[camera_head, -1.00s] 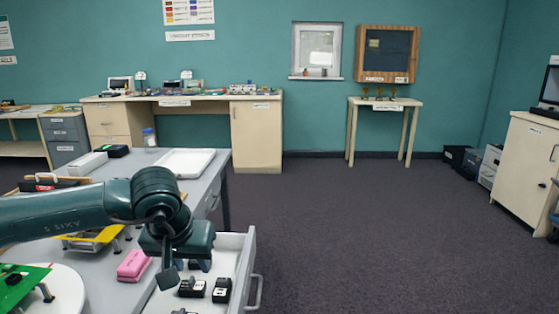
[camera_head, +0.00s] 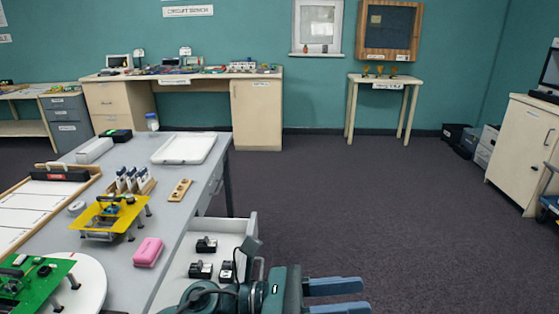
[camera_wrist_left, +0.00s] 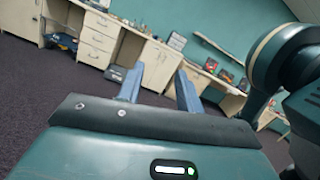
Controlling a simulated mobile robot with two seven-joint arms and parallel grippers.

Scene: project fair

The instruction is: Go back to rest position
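My left gripper (camera_head: 348,297) is at the bottom of the head view, to the right of the open drawer (camera_head: 236,223). Its two blue fingers point right and stand apart with nothing between them. The left wrist view also shows the gripper (camera_wrist_left: 158,88) open and empty, with the floor and distant furniture beyond the fingers. My right gripper is not in view.
The grey workbench (camera_head: 130,262) on the left holds a pink block (camera_head: 148,252), a yellow board (camera_head: 108,214), a green board (camera_head: 35,285) and a white tray (camera_head: 184,148). Several black parts lie in the drawer. Dark floor (camera_head: 350,200) is clear to the right.

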